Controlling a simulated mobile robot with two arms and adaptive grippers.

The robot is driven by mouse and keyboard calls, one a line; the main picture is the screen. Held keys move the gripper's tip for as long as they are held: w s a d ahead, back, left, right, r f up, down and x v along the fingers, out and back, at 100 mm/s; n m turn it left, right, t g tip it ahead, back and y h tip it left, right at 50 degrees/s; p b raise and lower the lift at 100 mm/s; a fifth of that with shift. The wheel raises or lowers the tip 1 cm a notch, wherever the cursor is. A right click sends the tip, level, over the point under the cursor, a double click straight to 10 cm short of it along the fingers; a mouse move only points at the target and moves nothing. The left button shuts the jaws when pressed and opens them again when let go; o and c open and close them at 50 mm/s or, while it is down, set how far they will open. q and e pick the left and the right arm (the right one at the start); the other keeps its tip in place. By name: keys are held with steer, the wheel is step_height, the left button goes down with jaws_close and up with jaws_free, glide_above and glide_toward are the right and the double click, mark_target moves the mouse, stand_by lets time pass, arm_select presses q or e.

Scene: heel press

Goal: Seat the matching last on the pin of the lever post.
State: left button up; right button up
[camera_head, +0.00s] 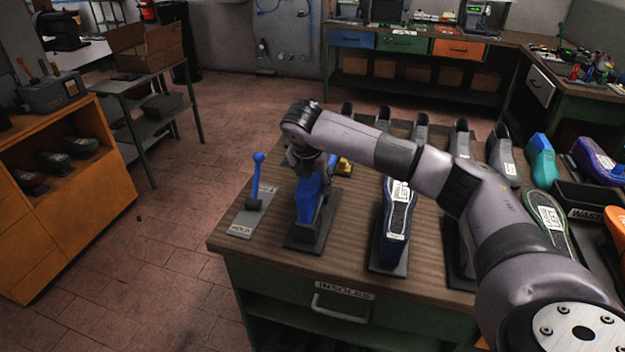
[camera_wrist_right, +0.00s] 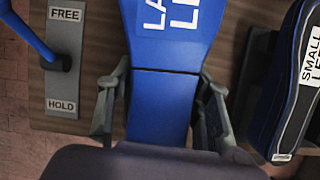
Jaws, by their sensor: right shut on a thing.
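A blue last (camera_head: 307,203) stands at the near left of the bench, over a dark base plate (camera_head: 303,241). Its partly cut-off label starts "LA" and "LE" in the right wrist view (camera_wrist_right: 168,100). My right gripper (camera_wrist_right: 162,108) is shut on it, one finger on each side. The pin is hidden, so I cannot tell whether the last sits on it. Left of it is a blue lever (camera_head: 257,178) on a grey plate (camera_head: 246,224) marked FREE and HOLD. My left gripper is not in view.
A dark blue shoe (camera_head: 397,215) stands right of the last on its own base; its label reads "SMALL LEFT" in the right wrist view (camera_wrist_right: 302,75). More lasts and shoes stand along the bench, with a black WASTE bin (camera_head: 590,200) at right. An orange cabinet (camera_head: 70,210) is across the floor.

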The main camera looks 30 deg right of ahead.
steer(key=shift+s+d+f+b, duration=0.1)
steer(key=shift+d+f+b, duration=0.2)
steer(key=shift+f, duration=0.25)
steer(key=o, duration=1.5)
steer(key=shift+s+r, duration=0.1)
steer(key=shift+s, duration=0.05)
steer(key=shift+o, duration=0.7)
steer(key=shift+a, duration=0.15)
steer(key=v, duration=1.2)
